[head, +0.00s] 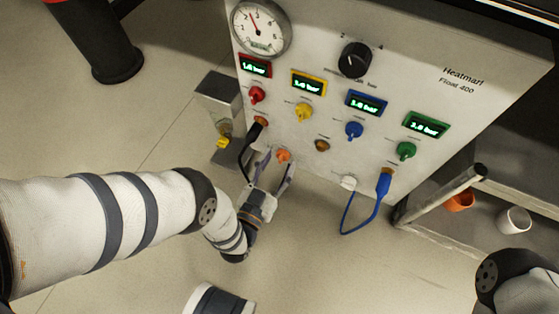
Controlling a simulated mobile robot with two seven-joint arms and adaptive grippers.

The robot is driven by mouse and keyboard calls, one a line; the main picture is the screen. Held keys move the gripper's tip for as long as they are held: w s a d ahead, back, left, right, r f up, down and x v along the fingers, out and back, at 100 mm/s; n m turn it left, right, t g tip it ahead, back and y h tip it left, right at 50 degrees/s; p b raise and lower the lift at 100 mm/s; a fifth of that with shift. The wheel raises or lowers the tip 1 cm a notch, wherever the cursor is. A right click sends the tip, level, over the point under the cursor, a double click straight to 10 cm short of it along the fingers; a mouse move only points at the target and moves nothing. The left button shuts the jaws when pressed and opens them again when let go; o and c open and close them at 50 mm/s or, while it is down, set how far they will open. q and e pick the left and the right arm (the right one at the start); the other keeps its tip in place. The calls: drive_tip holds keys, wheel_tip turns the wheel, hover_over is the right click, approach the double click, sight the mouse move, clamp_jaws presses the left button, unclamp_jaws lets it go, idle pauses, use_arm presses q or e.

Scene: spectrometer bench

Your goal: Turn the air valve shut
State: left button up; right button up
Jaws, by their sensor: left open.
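A white panel (300,132) carries a row of valve knobs under small displays: a red knob (257,95), a yellow knob (304,112), a blue knob (354,130) and a green knob (406,151). I cannot read which one is marked for air. My left gripper (274,164) is open at the panel's lower edge, below the red and yellow knobs. Its fingers stand on either side of a small orange fitting (283,155); I cannot tell whether they touch it. My right gripper is out of view; only part of my right arm shows at the lower right.
A black hose (246,150) hangs beside the left gripper, and a blue cable (360,227) loops below the panel. A grey box (219,95) with a yellow knob is at the left. An orange cup (460,200) and white cup (514,220) sit on a shelf at right.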

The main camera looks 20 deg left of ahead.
use_arm(q)
drive_tip(key=shift+w, duration=0.6)
clamp_jaws()
drive_tip(key=shift+a+f+n+b, duration=0.1)
drive_tip(key=shift+n+b, duration=0.4)
drive_tip(key=shift+n, duration=3.85)
drive_tip(key=shift+a+f+n+b, duration=0.1)
drive_tip(key=shift+n+b, duration=0.4)
drive_tip(key=shift+n, duration=3.85)
